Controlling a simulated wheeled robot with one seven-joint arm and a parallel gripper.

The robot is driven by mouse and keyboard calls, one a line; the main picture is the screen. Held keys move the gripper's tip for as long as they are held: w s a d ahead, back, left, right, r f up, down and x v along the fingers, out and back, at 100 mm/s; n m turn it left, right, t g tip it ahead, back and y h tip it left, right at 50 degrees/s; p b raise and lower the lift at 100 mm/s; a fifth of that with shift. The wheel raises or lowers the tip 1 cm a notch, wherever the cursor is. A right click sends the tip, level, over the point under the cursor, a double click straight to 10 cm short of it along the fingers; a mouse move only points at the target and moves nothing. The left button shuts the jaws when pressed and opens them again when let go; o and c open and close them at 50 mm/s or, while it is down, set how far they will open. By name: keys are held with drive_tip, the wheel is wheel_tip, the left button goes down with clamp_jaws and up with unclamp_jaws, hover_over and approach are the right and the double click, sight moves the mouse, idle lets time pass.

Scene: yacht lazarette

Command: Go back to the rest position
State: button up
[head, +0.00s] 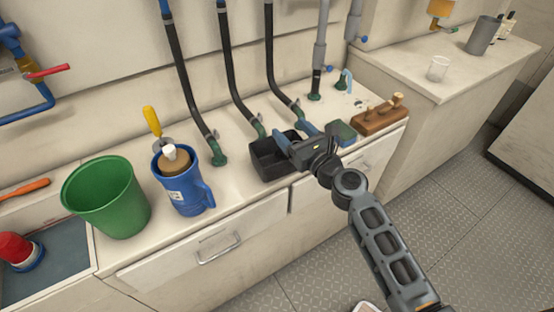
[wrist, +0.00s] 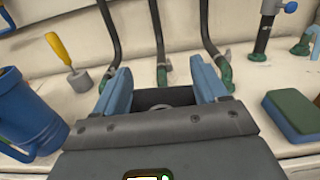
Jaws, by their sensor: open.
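My gripper (head: 296,135) is over the black bin (head: 265,165) on the counter. In the wrist view my gripper (wrist: 164,85) has its two blue fingers spread apart, with nothing between them. Part of the black bin (wrist: 150,98) shows between and behind the fingers. My gripper hides part of the bin's right side in the head view, and I cannot see all of the inside.
A blue jug (head: 185,185) and a green bucket (head: 105,198) stand left of the bin. A green and blue sponge (head: 343,132) and a brown wooden block (head: 380,117) lie right. Black hoses (head: 185,85) rise behind. The floor (head: 440,200) on the right is clear.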

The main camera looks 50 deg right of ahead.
drive_tip(key=shift+v, duration=1.55)
drive_tip(key=s+a+f+n+g+y, duration=0.2)
drive_tip(key=s+a+f+n, duration=0.1)
drive_tip(key=s+a+n, duration=1.1)
drive_tip(key=s+a+r+n+y, duration=0.1)
drive_tip(key=s+a+r+n, duration=0.2)
drive_tip(key=s+r+n, duration=0.2)
drive_tip(key=s+a+r+n+y, duration=0.2)
drive_tip(key=s+a+r+n, duration=0.2)
drive_tip(key=s+n, duration=0.8)
drive_tip(key=r+n, duration=0.2)
drive_tip(key=n, duration=0.6)
drive_tip(key=shift+g, duration=0.3)
drive_tip(key=shift+f, duration=0.1)
